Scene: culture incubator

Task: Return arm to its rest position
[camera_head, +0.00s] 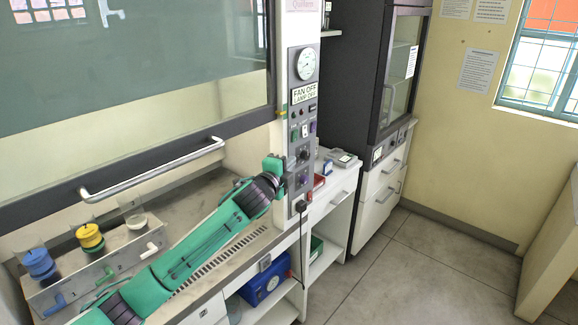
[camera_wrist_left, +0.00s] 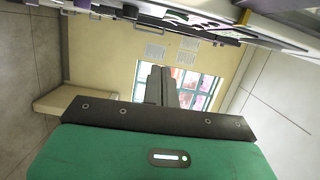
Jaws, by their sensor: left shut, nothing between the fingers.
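My left arm (camera_head: 205,240) comes in from the lower left of the head view and reaches across the front of the cabinet's work surface. Its end, with my left gripper (camera_head: 279,177), is in front of the control panel (camera_head: 303,125); I cannot tell whether it touches the panel. In the left wrist view the two dark fingers of the gripper (camera_wrist_left: 161,78) are together with nothing between them, pointing towards the window. My right gripper is in neither view.
The raised glass sash with its metal handle (camera_head: 150,172) is above the arm. A metal rack (camera_head: 100,275) with blue- and yellow-capped containers stands left of it. A blue box (camera_head: 265,282) sits on a shelf below. The floor (camera_head: 420,265) at right is clear.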

